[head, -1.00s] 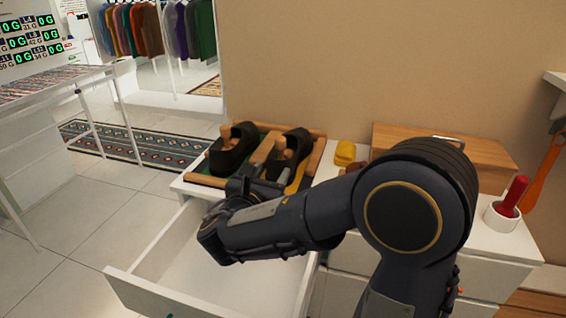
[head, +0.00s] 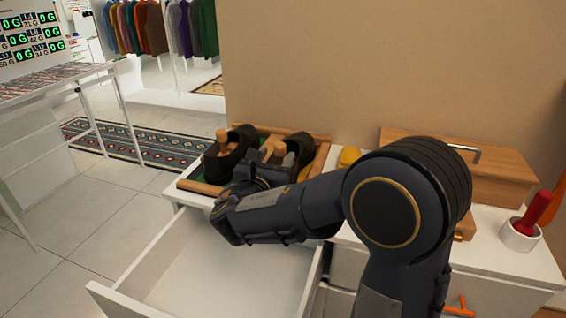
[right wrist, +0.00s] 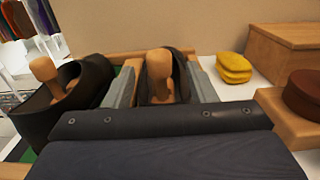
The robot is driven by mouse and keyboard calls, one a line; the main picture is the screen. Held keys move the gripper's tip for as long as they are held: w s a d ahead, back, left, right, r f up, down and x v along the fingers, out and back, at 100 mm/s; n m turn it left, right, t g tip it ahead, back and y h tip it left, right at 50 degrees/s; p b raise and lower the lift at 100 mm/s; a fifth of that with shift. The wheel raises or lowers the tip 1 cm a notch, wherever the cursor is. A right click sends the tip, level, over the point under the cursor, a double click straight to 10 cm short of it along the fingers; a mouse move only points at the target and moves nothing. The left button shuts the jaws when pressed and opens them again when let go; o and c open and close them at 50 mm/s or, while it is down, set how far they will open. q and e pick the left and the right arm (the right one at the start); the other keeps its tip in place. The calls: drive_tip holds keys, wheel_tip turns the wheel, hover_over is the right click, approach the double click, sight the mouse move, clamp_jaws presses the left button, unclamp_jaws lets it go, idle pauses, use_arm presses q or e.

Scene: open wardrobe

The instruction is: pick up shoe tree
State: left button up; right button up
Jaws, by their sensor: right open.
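Two dark shoes stand in a green-based, wood-rimmed tray (head: 192,187) on the white cabinet. A wooden shoe tree (head: 222,137) shows in the left shoe (head: 232,152); it is also in the right wrist view (right wrist: 46,72). My right gripper (right wrist: 162,66) is open at the right shoe. In the right wrist view its two grey fingers stand either side of the second shoe tree's rounded knob (right wrist: 160,72), with small gaps showing. In the head view my right forearm and wrist partly hide the right shoe (head: 300,148). My left gripper is not in view.
An open, empty-looking white drawer (head: 200,268) juts out below the tray. Yellow folded cloths (right wrist: 234,68), a round brown item (right wrist: 306,92) and a wooden box (head: 470,172) lie to the right. A white cup (head: 520,236) holds a red-handled item.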

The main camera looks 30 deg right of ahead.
sight(278, 152)
drive_tip(key=x, duration=0.4)
drive_tip(key=shift+w, duration=0.1)
drive_tip(key=c, duration=1)
drive_tip(key=shift+r, duration=0.1)
